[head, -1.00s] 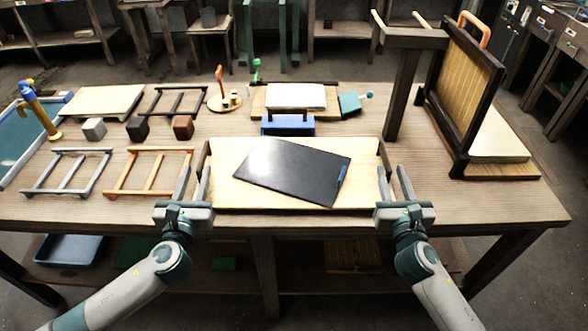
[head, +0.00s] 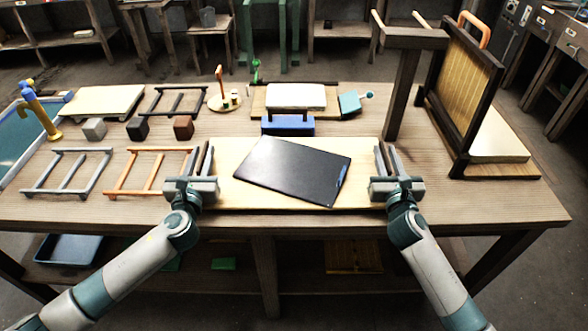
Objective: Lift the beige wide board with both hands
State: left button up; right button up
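The beige wide board (head: 225,200) lies flat on the near part of the workbench. A dark upright handle stands at each short end of it. My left gripper (head: 203,150) is at the left handle, with its fingers drawn close on either side of it. My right gripper (head: 386,150) is at the right handle (head: 384,160) in the same way. Both look shut on the handles, though the fingers hide much of them. The board shows no visible gap above the bench.
A black clipboard (head: 292,170) lies tilted on the board. A blue block (head: 288,125) stands just behind it. Grey (head: 68,172) and orange (head: 150,172) racks lie left of my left gripper. A dark post (head: 402,95) and an upright framed panel (head: 462,90) stand at the right.

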pick_arm(q)
grip_shut()
pick_arm(e)
grip_shut()
dwell(0.9)
